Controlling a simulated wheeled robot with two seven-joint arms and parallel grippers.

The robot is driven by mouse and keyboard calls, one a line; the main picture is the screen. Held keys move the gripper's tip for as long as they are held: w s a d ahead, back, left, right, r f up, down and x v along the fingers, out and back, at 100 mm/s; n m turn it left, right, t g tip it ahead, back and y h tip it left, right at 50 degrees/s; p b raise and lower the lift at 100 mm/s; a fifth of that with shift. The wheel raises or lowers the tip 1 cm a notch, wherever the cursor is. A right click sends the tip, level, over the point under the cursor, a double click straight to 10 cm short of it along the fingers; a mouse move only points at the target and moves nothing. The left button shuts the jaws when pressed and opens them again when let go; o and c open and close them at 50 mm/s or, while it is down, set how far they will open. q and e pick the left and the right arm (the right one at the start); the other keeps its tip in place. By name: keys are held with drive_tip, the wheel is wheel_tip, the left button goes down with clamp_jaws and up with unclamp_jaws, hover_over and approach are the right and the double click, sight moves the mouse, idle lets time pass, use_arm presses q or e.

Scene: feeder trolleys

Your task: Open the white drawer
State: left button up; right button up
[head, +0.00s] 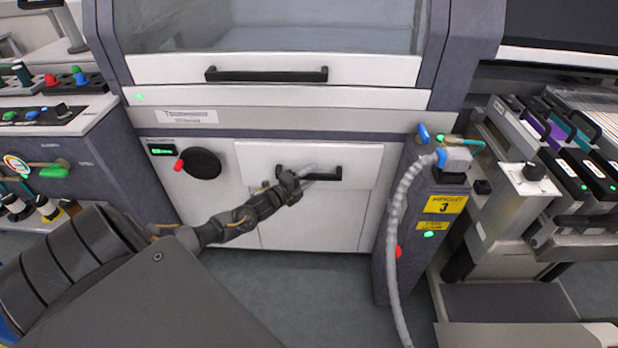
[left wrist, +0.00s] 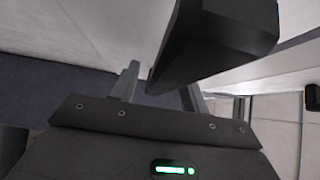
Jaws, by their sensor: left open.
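The white drawer (head: 358,158) is in the lower front of the machine, with a black bar handle (head: 325,174). My left gripper (head: 303,174) is at the left part of the handle. In the left wrist view the dark handle (left wrist: 222,40) looms large, its near end between the two fingers of my open left gripper (left wrist: 160,88). I cannot tell whether a finger touches it. The fingertips are partly hidden by the handle. My right gripper is not in view.
Above is a wider white front with a long black handle (head: 266,75). A black round knob (head: 202,163) is left of the drawer. A grey post with a hose (head: 394,230) stands to the right. Grey floor (head: 310,290) lies clear in front.

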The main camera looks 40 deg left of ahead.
use_arm(q)
drive_tip(key=shift+w, duration=0.1)
clamp_jaws()
idle(0.3)
drive_tip(key=shift+d, duration=0.15)
